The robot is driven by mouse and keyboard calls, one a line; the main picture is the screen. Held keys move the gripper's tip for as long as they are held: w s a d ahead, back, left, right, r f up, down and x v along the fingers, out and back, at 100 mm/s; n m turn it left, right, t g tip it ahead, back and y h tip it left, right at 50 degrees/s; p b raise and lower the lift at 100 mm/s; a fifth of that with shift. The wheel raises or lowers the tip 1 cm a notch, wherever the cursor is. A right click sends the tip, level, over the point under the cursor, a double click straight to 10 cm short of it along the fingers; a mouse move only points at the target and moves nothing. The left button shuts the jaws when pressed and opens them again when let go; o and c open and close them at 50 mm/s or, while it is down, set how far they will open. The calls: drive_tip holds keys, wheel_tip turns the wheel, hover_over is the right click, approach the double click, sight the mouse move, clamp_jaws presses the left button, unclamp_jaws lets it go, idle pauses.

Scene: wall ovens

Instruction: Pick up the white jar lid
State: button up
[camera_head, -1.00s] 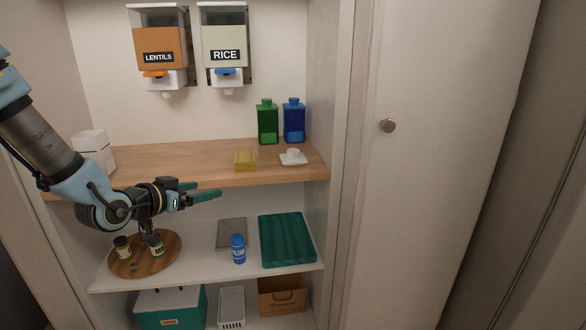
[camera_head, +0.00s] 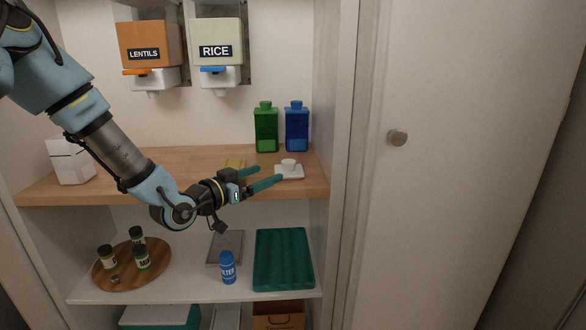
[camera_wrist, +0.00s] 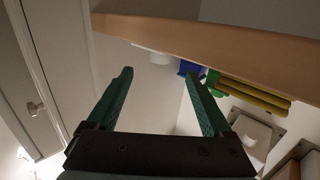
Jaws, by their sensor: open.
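The white jar lid (camera_head: 289,170) is a squarish white piece with a round knob on top. It rests on the wooden shelf near its right end, in front of the bottles. In the wrist view a white piece (camera_wrist: 150,54), likely the lid, shows partly behind the shelf edge. My gripper (camera_head: 268,174) has two green fingers, open and empty. It is at the shelf's front edge, just left of the lid, with its fingertips pointing right. In the wrist view the fingers (camera_wrist: 160,74) stand apart with nothing between them.
Dispensers (camera_head: 217,50) hang above. The cabinet side wall (camera_head: 328,110) is close on the right. Below are a blue can (camera_head: 228,268) and green tray (camera_head: 283,258).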

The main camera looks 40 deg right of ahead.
sight(284, 166)
drive_tip(key=d, duration=0.3)
drive_tip(key=d+p, duration=0.1)
drive_tip(key=d, duration=0.1)
drive_tip(key=w+d+p, duration=0.1)
drive_tip(key=d, duration=0.2)
drive_tip(key=shift+d+f, duration=0.25)
drive_tip(key=shift+d, duration=0.05)
drive_tip(key=shift+c, duration=0.2)
clamp_jaws()
